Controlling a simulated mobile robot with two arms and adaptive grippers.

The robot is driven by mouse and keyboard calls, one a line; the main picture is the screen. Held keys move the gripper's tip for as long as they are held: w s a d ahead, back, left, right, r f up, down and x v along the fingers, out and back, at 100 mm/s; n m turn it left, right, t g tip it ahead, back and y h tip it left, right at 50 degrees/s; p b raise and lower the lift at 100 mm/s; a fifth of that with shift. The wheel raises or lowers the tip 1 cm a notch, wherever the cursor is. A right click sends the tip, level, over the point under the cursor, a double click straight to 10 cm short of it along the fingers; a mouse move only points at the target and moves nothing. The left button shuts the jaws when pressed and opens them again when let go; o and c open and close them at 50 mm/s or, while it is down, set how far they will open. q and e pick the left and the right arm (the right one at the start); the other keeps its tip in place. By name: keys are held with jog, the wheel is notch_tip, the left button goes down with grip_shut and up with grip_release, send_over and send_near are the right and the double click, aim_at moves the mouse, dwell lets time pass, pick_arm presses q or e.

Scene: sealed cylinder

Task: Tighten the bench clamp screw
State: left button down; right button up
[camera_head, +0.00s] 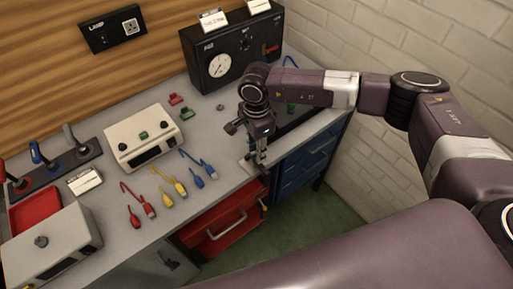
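My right gripper (260,152) reaches in from the right and points down at the front edge of the grey bench (225,183), above the red drawer. A small pale metal piece (247,166), which looks like part of the bench clamp, shows at the bench edge beside the fingertips. The gripper hides most of it, and I cannot make out the screw clearly. The fingers look close together, but I cannot tell whether they touch or grip anything. My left gripper is not in view.
A black gauge box (205,87) stands at the back. A beige meter box (143,137), coloured leads (172,183), a red tray (36,210) and a grey box (48,246) occupy the bench. An open red drawer (225,228) juts out below. A brick wall (400,40) bounds the right.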

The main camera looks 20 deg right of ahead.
grip_shut()
